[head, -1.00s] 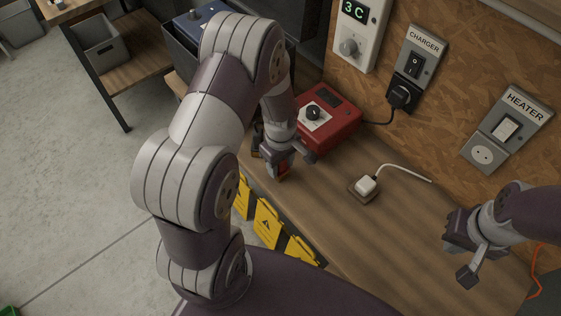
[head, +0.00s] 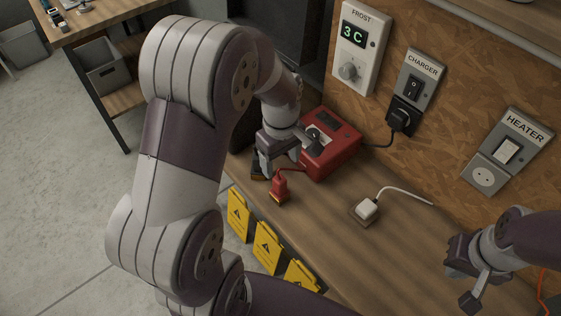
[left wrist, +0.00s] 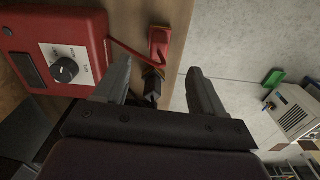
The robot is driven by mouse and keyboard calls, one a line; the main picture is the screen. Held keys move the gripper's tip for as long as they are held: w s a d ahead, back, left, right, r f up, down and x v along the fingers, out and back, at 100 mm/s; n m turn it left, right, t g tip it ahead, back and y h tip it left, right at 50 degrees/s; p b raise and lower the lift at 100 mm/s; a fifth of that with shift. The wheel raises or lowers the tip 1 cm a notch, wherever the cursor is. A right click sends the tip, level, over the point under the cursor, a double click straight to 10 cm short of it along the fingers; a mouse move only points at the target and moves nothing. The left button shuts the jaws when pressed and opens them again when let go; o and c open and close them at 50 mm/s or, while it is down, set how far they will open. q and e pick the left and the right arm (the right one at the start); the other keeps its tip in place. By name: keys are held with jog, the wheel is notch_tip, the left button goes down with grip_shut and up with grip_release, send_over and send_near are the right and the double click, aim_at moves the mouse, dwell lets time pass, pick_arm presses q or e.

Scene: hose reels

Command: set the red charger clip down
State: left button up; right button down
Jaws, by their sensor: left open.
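The red charger clip (head: 279,187) lies on the wooden bench (head: 325,215) near its front edge, left of the white plug. It also shows in the left wrist view (left wrist: 160,42), beyond my fingertips, with a red lead running to the red charger box (head: 330,143). A black clip (left wrist: 152,85) lies beside it, partly hidden by my gripper in the head view. My left gripper (head: 288,158) is open and empty, just behind the red clip and apart from it; its spread fingers show in the left wrist view (left wrist: 158,72). My right gripper (head: 462,284) is open and empty at the right.
A white plug (head: 367,209) sits on a small brown block with a white cord. The charger switch (head: 413,88), heater socket (head: 508,150) and frost thermostat (head: 357,45) are on the wall board. Yellow tags (head: 267,246) hang along the bench front. Bench middle is clear.

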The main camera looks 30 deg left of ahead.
pick_arm(q)
jog(key=s+d+r+m+t, duration=0.1)
jog(key=s+d+m, duration=0.3)
jog(key=s+m, duration=0.4)
jog(key=m, duration=0.5)
jog(key=shift+s+r, duration=0.15)
jog(key=shift+d, duration=0.1)
jog(key=shift+c, duration=0.5)
